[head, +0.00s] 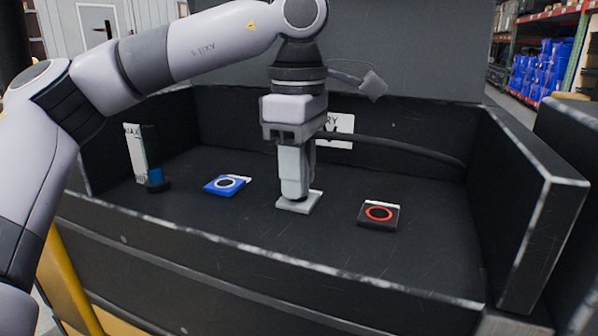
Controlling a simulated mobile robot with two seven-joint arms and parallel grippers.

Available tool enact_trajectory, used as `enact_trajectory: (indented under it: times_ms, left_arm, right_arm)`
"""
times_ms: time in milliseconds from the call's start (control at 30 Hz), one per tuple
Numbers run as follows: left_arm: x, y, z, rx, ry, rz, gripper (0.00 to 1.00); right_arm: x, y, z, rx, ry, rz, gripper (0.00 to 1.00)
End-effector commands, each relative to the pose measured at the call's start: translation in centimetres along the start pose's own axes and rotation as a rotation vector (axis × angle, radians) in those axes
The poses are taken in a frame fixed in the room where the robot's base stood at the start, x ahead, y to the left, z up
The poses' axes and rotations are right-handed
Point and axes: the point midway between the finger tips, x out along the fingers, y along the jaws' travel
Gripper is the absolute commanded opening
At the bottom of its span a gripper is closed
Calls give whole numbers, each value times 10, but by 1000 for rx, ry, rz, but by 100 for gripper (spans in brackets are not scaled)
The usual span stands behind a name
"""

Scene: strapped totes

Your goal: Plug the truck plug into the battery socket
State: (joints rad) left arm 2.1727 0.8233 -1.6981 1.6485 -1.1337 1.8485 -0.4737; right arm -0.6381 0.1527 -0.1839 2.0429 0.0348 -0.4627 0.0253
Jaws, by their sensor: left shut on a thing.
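My left gripper (295,190) points straight down over the middle of the dark tray, its fingers together. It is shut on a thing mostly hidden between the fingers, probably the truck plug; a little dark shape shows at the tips. Directly below is a pale grey square plate (312,204), and I cannot tell whether the held thing touches it. A dark square with a red ring (368,218) lies to the right. My right gripper is out of view.
A black cable (420,150) runs behind the gripper towards the right wall. A white sign ending in "RY" (342,125) is on the back wall, partly covered. A dark upright thing with a blue band (154,170) stands at left. Raised tray walls (530,190) enclose the space.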

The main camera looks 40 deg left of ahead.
Motion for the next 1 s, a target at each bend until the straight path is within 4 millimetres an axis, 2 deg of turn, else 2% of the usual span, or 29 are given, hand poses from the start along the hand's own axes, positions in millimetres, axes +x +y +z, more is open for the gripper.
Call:
enact_trajectory:
  times_ms: [1000]
  left_arm:
    - [-43,0,0,-1,2,-2,0]
  right_arm:
    - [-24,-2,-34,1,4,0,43]
